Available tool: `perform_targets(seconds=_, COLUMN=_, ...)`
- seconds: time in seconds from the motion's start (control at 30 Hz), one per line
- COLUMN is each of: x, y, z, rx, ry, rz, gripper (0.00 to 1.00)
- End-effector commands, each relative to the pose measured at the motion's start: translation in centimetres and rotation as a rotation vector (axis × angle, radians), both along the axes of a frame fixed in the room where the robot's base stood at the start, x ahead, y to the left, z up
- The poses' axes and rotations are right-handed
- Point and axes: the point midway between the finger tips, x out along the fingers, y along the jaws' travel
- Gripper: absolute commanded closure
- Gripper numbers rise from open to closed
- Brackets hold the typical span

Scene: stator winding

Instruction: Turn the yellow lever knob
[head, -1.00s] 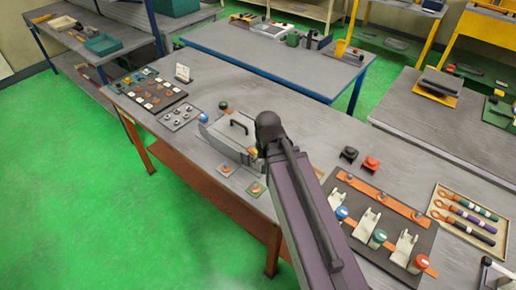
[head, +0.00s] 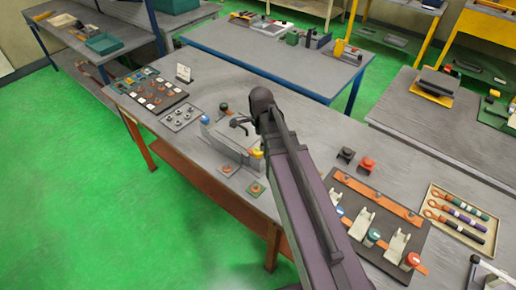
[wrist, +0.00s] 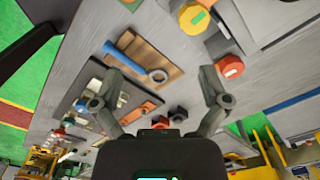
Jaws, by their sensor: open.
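The yellow lever knob (head: 257,153) is at the right end of the grey housing (head: 232,148) on the workbench in the head view, partly behind my arm. In the wrist view a yellow knob with a green patch on top (wrist: 194,18) is near the top edge, beyond the right finger. My gripper (wrist: 160,84) has its two dark fingers spread wide with nothing between them. It is apart from the yellow knob. In the head view my arm hides most of the gripper.
A red knob (wrist: 229,66) lies beside the right finger in the wrist view. On the bench are a blue knob (head: 204,120), a panel with white levers (head: 359,222), black and red pieces (head: 366,165) and a tool tray (head: 463,217). Bare bench lies behind the housing.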

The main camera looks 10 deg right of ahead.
Motion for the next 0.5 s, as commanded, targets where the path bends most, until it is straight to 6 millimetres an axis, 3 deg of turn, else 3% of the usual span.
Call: perform_targets(seconds=0.5, x=4.3, y=-0.2, z=2.6, rx=0.0, ry=0.0, rz=-0.695, gripper=0.05)
